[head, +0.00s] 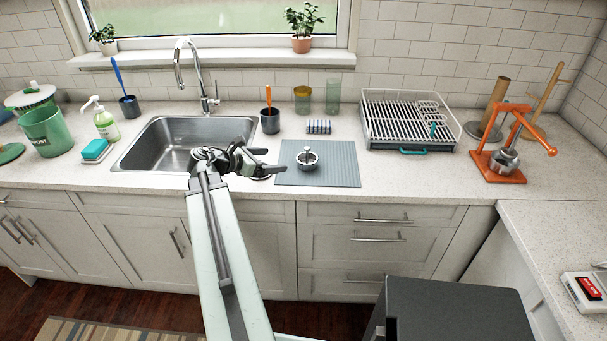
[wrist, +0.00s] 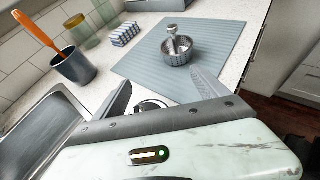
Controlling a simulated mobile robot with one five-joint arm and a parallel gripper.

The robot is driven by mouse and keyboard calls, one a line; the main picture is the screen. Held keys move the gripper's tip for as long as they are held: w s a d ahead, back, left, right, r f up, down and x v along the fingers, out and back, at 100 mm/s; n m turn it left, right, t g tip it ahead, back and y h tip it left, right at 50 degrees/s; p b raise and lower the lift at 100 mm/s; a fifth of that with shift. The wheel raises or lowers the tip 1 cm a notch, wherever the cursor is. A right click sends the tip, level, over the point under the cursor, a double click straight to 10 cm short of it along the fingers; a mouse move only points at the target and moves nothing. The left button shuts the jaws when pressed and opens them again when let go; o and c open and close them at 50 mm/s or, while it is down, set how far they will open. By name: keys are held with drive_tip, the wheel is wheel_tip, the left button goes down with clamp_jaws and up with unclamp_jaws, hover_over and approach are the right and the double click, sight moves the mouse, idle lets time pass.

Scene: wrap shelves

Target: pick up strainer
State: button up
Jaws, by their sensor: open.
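The strainer looks like a small round metal cup (head: 307,160) with a knob-like handle standing up from it. It sits upright on a grey-blue ribbed mat (head: 342,172), right of the sink. It also shows in the wrist view (wrist: 177,50), beyond my fingertips and towards the right one. My gripper (head: 262,161) is open and empty, just left of the mat in the head view. In the wrist view its two fingers (wrist: 165,88) are spread wide, with clear space between them and the cup.
The sink (head: 185,145) lies left of my gripper. A dark cup with an orange-handled tool (head: 270,121) and a striped sponge (head: 319,127) stand behind the mat. A dish rack (head: 410,122) and an orange press (head: 507,150) are further right. The mat's right part is bare.

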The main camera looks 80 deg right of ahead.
drive_tip(key=g, duration=0.1)
approach(307, 160)
drive_tip(key=shift+s+d+f, duration=0.1)
drive_tip(key=shift+s+d, duration=0.25)
drive_tip(key=shift+d, duration=0.2)
drive_tip(key=shift+s+d, duration=0.35)
drive_tip(key=shift+d, duration=0.2)
drive_tip(key=shift+y, duration=0.3)
drive_tip(key=b+x, duration=0.2)
drive_tip(key=x, duration=0.2)
drive_tip(key=b+x, duration=0.2)
drive_tip(key=x, duration=0.1)
drive_tip(key=shift+s+d+f, duration=0.1)
drive_tip(key=shift+d+f, duration=0.1)
drive_tip(key=shift+f, duration=0.35)
drive_tip(key=shift+r, duration=0.15)
drive_tip(key=c, duration=1.4)
wheel_tip(307, 160, up, 10)
drive_tip(key=p, duration=1)
drive_tip(key=shift+r, duration=0.1)
